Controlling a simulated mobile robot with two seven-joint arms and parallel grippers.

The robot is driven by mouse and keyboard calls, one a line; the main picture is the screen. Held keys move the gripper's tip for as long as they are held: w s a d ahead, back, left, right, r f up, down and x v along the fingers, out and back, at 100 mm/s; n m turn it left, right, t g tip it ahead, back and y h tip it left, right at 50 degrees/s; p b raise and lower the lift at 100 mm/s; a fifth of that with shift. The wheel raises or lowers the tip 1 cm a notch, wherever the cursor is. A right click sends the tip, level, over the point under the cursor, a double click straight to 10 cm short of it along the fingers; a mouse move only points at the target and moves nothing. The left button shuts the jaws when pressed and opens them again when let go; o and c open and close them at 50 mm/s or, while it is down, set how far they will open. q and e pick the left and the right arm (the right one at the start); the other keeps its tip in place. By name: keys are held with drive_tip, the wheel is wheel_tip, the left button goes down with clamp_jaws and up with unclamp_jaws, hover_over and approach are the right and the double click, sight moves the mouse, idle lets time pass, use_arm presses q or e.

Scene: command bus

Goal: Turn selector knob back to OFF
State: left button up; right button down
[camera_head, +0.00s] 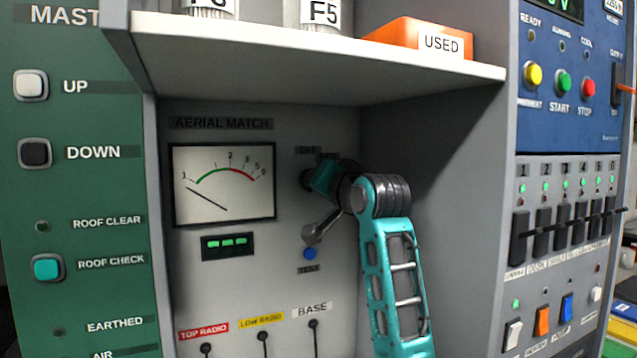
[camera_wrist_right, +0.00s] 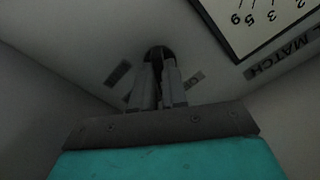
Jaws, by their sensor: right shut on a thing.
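The selector knob (camera_wrist_right: 155,51) is a dark round knob on the grey panel. It has a small label on each side in the right wrist view. My right gripper (camera_wrist_right: 159,78) is shut on it, with the two fingers close together around it and covering much of it. In the head view my right gripper (camera_head: 313,182) reaches into the recess at the panel, and the knob is mostly hidden by it. The knob's pointer and the label wording are too dark and small to read. My left gripper is not in view.
A dial meter (camera_head: 224,184) with green indicator lights (camera_head: 227,245) below it is left of my gripper. A blue button (camera_head: 309,253) is below. A shelf (camera_head: 300,52) with an orange bin (camera_head: 415,40) overhangs the recess. A side wall (camera_head: 450,190) stands at right.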

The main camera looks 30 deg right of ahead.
drive_tip(key=n, duration=0.7)
drive_tip(key=shift+f, duration=0.1)
idle(0.6)
drive_tip(key=c, duration=1.2)
unclamp_jaws()
drive_tip(key=shift+o, duration=0.2)
drive_tip(key=shift+s, duration=0.1)
drive_tip(key=s+b, duration=0.1)
drive_tip(key=s, duration=1.1)
drive_tip(key=shift+s+a+b, duration=0.3)
drive_tip(key=shift+s+a, duration=0.05)
drive_tip(key=shift+a, duration=0.05)
